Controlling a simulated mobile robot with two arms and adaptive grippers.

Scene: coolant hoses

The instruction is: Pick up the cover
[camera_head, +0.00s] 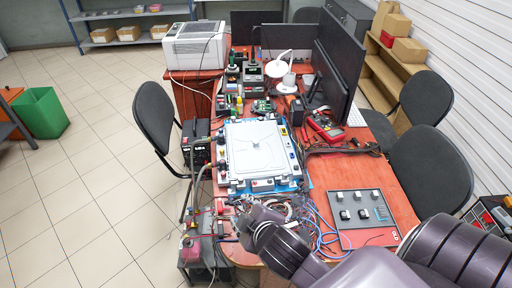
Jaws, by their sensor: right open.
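The cover (262,157) looks like a white, flat, roughly square panel with a small knob near its middle. It lies on a white and blue unit on the red table, with coloured fittings along its edges. My right gripper (246,214) is in front of the cover's near edge, over the cables. It is apart from the cover and open, with nothing seen in it. The fingers are small and partly lost against the wiring. My left gripper is not in view.
Loose cables (290,208) crowd the table's front. A grey panel with switches (362,212) lies at right. A red multimeter (325,127), a white lamp (284,82) and black monitors (335,70) stand behind. Black chairs (157,115) flank the table.

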